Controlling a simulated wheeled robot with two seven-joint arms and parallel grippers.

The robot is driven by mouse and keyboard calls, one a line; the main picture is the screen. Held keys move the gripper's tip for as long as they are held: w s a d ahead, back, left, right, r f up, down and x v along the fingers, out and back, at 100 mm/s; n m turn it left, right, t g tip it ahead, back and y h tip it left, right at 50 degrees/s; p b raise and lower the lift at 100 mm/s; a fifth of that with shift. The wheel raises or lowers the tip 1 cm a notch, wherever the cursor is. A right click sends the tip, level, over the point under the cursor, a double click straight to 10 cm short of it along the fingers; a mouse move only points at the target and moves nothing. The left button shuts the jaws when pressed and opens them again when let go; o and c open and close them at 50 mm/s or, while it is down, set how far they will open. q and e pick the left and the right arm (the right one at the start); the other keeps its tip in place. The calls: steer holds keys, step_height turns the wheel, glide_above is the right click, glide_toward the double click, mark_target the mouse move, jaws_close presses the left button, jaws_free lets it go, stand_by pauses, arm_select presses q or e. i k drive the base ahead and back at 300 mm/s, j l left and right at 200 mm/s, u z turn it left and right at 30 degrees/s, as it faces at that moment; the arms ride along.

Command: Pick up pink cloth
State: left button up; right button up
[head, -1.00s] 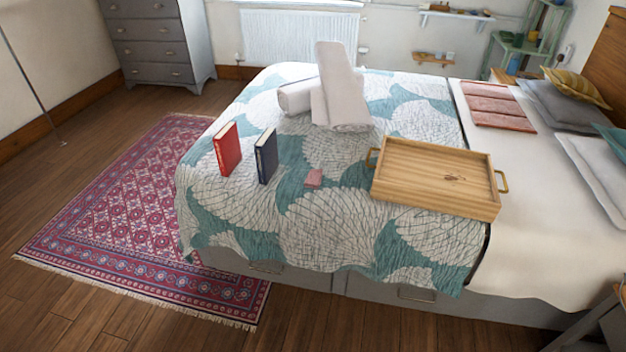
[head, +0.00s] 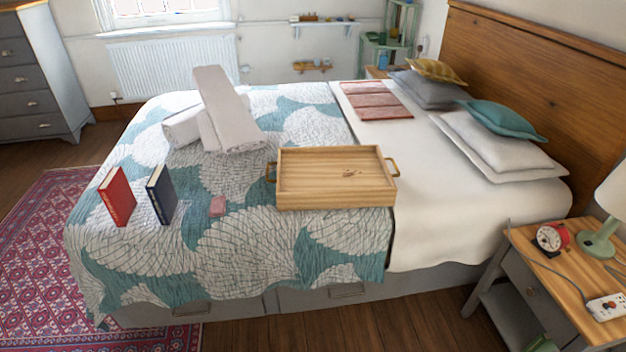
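A small pink cloth (head: 218,206) lies folded on the patterned teal and white bedspread (head: 250,245). It is between the dark blue book (head: 161,195) on its left and the wooden tray (head: 335,178) on its right, apart from both. A larger pinkish-red folded textile in panels (head: 376,101) lies flat on the far part of the bed, near the pillows. Neither of my grippers is in the head view.
A red book (head: 117,196) stands on the bed's left side, and white rolled towels (head: 215,120) are piled behind. A nightstand (head: 545,270) with an alarm clock (head: 552,238) and a lamp (head: 598,238) is at right. Wooden floor (head: 400,320) lies in front.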

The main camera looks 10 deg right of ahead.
mark_target(218, 205)
steer(key=i+j, duration=0.15)
steer(key=i, duration=0.95)
